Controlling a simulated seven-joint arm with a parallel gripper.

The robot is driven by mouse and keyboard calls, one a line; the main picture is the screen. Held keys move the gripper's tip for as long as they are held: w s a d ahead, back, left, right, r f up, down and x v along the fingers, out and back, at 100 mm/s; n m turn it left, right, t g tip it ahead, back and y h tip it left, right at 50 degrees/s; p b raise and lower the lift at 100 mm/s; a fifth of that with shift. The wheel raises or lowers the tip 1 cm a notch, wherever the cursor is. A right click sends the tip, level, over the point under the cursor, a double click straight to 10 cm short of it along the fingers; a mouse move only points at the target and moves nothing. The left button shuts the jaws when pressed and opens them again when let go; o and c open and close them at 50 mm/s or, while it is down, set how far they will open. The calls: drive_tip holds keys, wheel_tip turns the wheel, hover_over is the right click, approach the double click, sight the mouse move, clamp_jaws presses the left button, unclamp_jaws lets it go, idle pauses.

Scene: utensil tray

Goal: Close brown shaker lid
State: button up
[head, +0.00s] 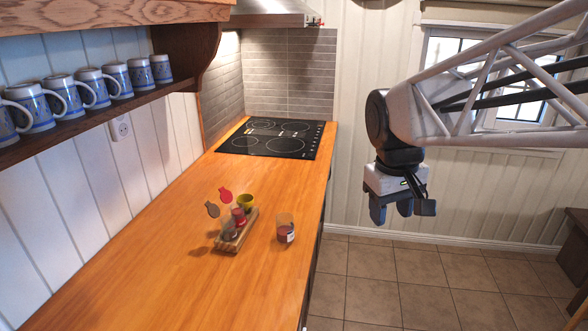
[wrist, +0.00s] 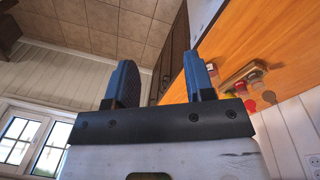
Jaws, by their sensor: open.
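A small wooden tray (head: 230,243) on the counter holds small shakers. The front shaker (head: 228,230) looks grey-brown, and a grey-brown round lid (head: 213,209) stands raised up and left of it. Behind it is a red shaker (head: 238,215) with a raised red lid (head: 225,195). I cannot tell for sure which shaker is the brown one. My gripper (head: 403,212) hangs in the air right of the counter, far from the tray, pointing down. Its blue fingers are apart and empty, also in the wrist view (wrist: 160,85), where the tray (wrist: 240,74) shows at the right.
An olive-yellow cup (head: 246,202) sits at the tray's back end. A clear jar with dark red contents (head: 285,231) stands on the counter right of the tray. A black cooktop (head: 272,138) is at the back. Mugs line a shelf (head: 90,112) at left. The near counter is clear.

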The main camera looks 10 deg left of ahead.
drive_tip(key=w+a+n, duration=0.3)
drive_tip(key=w+a, duration=0.5)
drive_tip(key=a, duration=0.2)
drive_tip(key=n+g+h, duration=0.1)
drive_tip(key=n+h, duration=0.3)
drive_tip(key=n, duration=0.5)
approach(209, 204)
drive_tip(key=shift+d+r, duration=0.1)
drive_tip(key=shift+x, duration=3.95)
drive_tip(key=shift+c, duration=0.5)
